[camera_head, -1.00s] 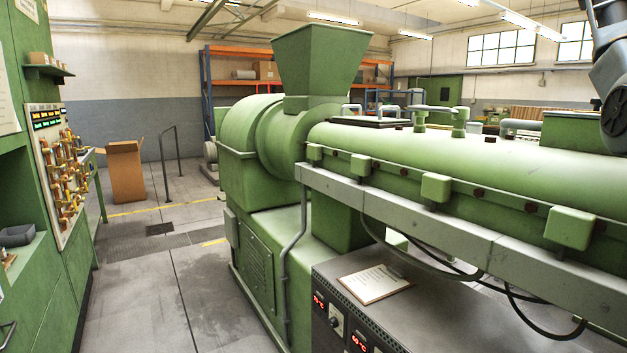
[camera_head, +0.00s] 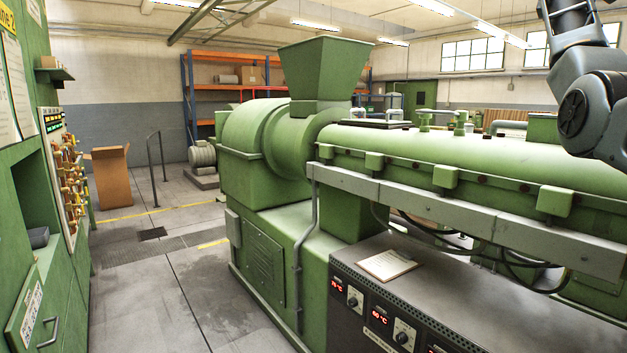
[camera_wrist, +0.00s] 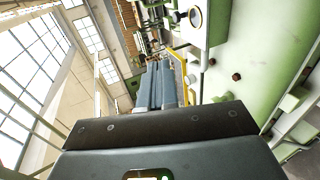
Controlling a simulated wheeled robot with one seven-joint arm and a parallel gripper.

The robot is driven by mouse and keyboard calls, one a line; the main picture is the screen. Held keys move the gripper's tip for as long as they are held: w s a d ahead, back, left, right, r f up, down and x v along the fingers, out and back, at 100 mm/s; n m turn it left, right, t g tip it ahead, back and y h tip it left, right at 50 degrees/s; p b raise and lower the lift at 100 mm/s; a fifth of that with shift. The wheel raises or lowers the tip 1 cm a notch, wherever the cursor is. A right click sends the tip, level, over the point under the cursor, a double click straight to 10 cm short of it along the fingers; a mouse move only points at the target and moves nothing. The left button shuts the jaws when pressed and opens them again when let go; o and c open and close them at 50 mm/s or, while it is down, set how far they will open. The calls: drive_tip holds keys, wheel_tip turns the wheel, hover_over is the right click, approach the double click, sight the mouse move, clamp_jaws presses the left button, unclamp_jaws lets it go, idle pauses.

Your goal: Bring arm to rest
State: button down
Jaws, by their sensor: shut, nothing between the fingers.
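My arm (camera_head: 590,95) shows at the upper right of the head view, folded high above the green extruder barrel. In the wrist view my gripper (camera_wrist: 157,75) is shut, its two grey fingers side by side with nothing held between them. The fingers point toward the far part of the hall, clear of any surface. The gripper itself is not visible in the head view.
The green extruder (camera_head: 480,165) with its hopper (camera_head: 325,75) fills the right side. A control cabinet (camera_head: 400,310) with a clipboard (camera_head: 388,265) stands in front. A green panel (camera_head: 25,200) is at left. Grey floor (camera_head: 150,290) lies free between; a cardboard box (camera_head: 110,178) stands behind.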

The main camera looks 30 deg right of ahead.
drive_tip(key=w+a+f+t, duration=0.25)
drive_tip(key=w+f, duration=0.25)
drive_tip(key=f, duration=0.6)
drive_tip(key=w+a+f+n+t+y, duration=0.1)
drive_tip(key=w+a+f, duration=0.35)
drive_tip(key=f, duration=0.65)
drive_tip(key=w+a+f+t, duration=0.1)
drive_tip(key=w+a+f, duration=0.2)
drive_tip(key=w+f, duration=0.55)
drive_tip(key=s+a+f+n+t+y, duration=0.1)
drive_tip(key=s+a+f+t+y, duration=0.1)
drive_tip(key=a+f, duration=1.1)
drive_tip(key=s+a+f+t+y, duration=0.15)
drive_tip(key=a+f, duration=0.65)
drive_tip(key=f, duration=0.8)
drive_tip(key=s+a+f+t+y, duration=0.2)
drive_tip(key=s+a+f, duration=0.4)
drive_tip(key=s+a, duration=0.5)
drive_tip(key=s+a+f+t+y, duration=0.2)
drive_tip(key=s+a+f, duration=0.5)
drive_tip(key=s+a, duration=0.45)
drive_tip(key=s+a+r+m+y, duration=0.2)
drive_tip(key=s+a+r+y, duration=0.15)
drive_tip(key=s+a, duration=0.85)
drive_tip(key=s+a+r+m+t+y, duration=0.1)
drive_tip(key=s+r, duration=0.9)
drive_tip(key=s, duration=0.3)
drive_tip(key=shift+a+r, duration=0.3)
drive_tip(key=shift+a, duration=0.1)
